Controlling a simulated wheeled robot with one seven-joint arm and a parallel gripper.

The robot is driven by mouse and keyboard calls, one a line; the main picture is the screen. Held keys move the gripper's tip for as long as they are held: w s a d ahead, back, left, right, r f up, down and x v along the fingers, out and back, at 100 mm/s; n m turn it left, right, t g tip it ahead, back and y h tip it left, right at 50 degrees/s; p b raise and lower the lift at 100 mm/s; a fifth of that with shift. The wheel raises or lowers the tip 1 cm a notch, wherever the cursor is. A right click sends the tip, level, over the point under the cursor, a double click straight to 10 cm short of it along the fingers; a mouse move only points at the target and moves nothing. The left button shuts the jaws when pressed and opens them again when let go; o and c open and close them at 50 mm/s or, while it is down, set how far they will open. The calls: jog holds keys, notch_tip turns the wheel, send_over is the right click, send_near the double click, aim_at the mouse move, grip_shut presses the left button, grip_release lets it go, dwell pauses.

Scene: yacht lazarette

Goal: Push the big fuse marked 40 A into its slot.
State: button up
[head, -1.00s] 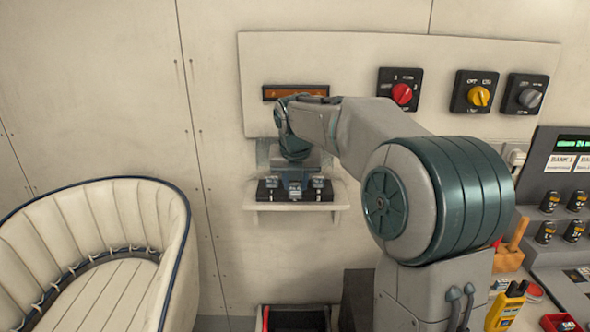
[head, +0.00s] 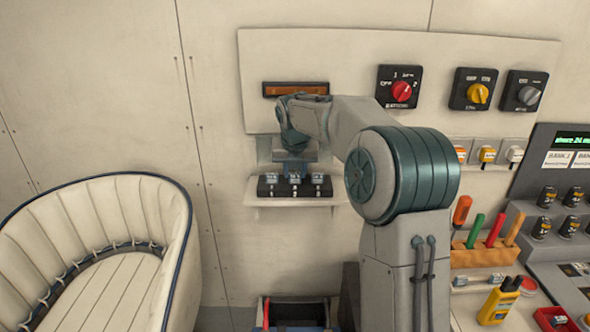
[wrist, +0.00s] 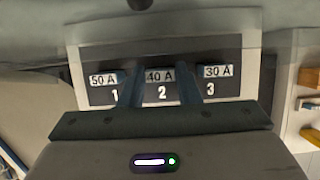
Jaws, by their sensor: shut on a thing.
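The black fuse block (head: 295,189) sits on a small wall shelf, with three clear-and-metal fuses in a row. In the wrist view its front (wrist: 160,94) shows the numbers 1, 2 and 3. The labels above them read 50 A, 40 A and 30 A. My gripper (wrist: 159,92) has its blue fingers on either side of the middle fuse marked 40 A (wrist: 160,76), in line with number 2, and is shut on it. In the head view my gripper (head: 294,169) comes down from above onto the middle fuse. How deep this fuse sits cannot be told.
The 50 A fuse (head: 271,179) and the 30 A fuse (head: 318,179) stand close on either side. An orange-brown strip (head: 296,89) is on the panel above. Rotary switches (head: 400,87) are to the right, and a cream seat (head: 95,255) is at lower left.

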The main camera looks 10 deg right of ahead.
jog(key=shift+f, duration=0.15)
jog(key=o, duration=0.9)
jog(key=shift+r, duration=0.3)
jog(key=v, duration=0.2)
jog(key=shift+s+r, duration=0.1)
jog(key=shift+r, duration=0.2)
jog(key=s+b, duration=0.1)
jog(key=s, duration=0.3)
jog(key=s+a+b, duration=0.1)
jog(key=s, duration=0.3)
jog(key=s+a+b, duration=0.1)
jog(key=s, duration=0.3)
jog(key=shift+a+b, duration=0.2)
jog(key=shift+b, duration=0.2)
